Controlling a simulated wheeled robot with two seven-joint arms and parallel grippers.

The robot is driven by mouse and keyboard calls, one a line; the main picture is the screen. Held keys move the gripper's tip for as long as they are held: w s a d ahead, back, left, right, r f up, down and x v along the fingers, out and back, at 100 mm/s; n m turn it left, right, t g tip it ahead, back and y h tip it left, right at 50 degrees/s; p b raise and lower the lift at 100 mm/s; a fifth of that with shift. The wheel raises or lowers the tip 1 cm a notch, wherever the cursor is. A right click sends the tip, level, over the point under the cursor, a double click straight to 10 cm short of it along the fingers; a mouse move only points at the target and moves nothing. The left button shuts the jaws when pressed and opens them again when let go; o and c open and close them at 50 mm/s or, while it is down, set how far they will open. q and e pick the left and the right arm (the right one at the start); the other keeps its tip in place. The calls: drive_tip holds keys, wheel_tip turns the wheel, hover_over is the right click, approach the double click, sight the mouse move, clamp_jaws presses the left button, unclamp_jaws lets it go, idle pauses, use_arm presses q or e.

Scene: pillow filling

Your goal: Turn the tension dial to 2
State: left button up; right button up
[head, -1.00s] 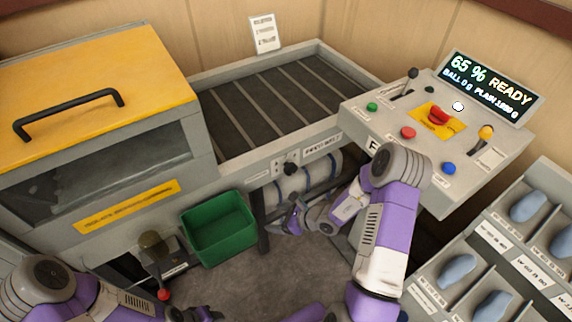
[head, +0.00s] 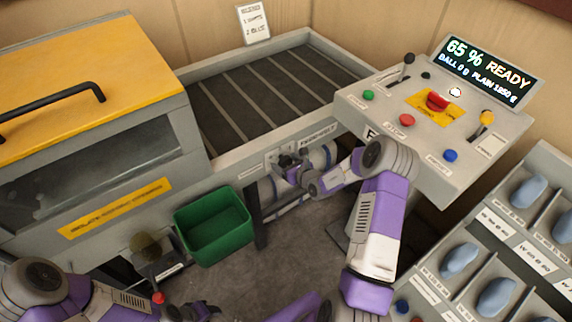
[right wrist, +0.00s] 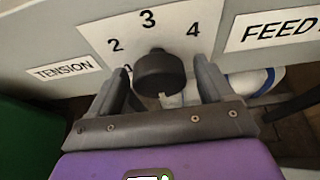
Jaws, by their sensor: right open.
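The black tension dial (right wrist: 160,73) sits on a white plate (right wrist: 110,32) with the numbers 2, 3 and 4 showing around it. A TENSION label (right wrist: 64,70) is to its left. My right gripper (right wrist: 163,76) is open, with one finger on each side of the dial and gaps visible between. I cannot tell which number the dial points to. In the head view my right gripper (head: 291,166) is at the front panel below the conveyor and hides most of the dial. My left gripper (head: 190,312) is low at the bottom edge, its jaws unclear.
A FEED label (right wrist: 272,27) is right of the dial. A green bin (head: 213,228) stands at the left below the panel. The control console (head: 440,120) with buttons and levers overhangs at the right. Trays of blue-grey pieces (head: 497,297) stand at lower right.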

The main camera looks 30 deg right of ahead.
drive_tip(key=shift+w, duration=0.1)
drive_tip(key=c, duration=1)
